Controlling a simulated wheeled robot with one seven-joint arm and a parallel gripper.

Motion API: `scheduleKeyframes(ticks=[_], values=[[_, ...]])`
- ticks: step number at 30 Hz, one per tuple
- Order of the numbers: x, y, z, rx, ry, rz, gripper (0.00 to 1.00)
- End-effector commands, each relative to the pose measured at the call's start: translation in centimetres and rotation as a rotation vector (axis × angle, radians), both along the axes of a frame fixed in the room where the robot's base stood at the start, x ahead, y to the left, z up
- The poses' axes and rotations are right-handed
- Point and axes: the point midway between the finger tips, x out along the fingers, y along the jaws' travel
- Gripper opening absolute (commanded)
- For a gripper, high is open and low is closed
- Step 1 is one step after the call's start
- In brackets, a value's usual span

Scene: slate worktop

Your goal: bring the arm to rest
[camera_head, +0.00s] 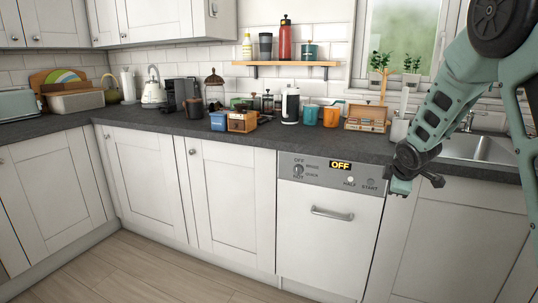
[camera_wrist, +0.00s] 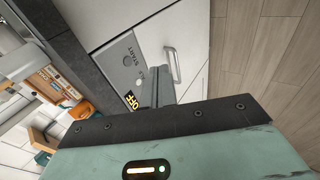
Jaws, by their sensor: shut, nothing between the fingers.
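My teal arm comes in from the right of the head view and bends down in front of the worktop edge. My gripper (camera_head: 402,187) hangs at its end, just right of the dishwasher panel, shut and empty. In the wrist view the shut fingers (camera_wrist: 158,88) show over the dishwasher front. The dishwasher (camera_head: 326,240) is closed, its handle (camera_head: 332,214) level, and its display (camera_head: 340,165) reads OFF. Whether the gripper touches the panel cannot be told.
The slate worktop (camera_head: 180,122) carries a kettle (camera_head: 153,92), a coffee machine (camera_head: 180,94), a french press (camera_head: 290,105), an orange mug (camera_head: 331,117) and a wooden box (camera_head: 366,118). The sink (camera_head: 478,147) lies behind my arm. The floor (camera_head: 150,270) in front is clear.

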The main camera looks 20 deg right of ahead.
Motion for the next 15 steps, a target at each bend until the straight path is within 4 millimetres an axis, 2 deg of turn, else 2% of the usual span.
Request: scheduleKeyframes(ticks=[1, 3, 5, 6, 8, 9, 11, 12, 15], values=[[-0.3, 4.1, 0.4, 0.06, 0.005, -0.005, 0.0], [-1.2, 9.1, 0.6, 0.14, 0.023, -0.024, 0.0], [-2.5, 13.4, 0.8, 0.204, 0.047, -0.04, 0.0], [-3.5, 16.1, 0.9, 0.244, 0.068, -0.049, 0.0], [-5.4, 20.0, 1.1, 0.3, 0.101, -0.064, 0.0], [-6.9, 22.6, 1.2, 0.334, 0.129, -0.073, 0.0], [-9.5, 26.1, 1.3, 0.376, 0.173, -0.087, 0.0], [-11.4, 28.3, 1.4, 0.401, 0.206, -0.096, 0.0], [-16.6, 33.0, 1.6, 0.446, 0.289, -0.119, 0.0]])
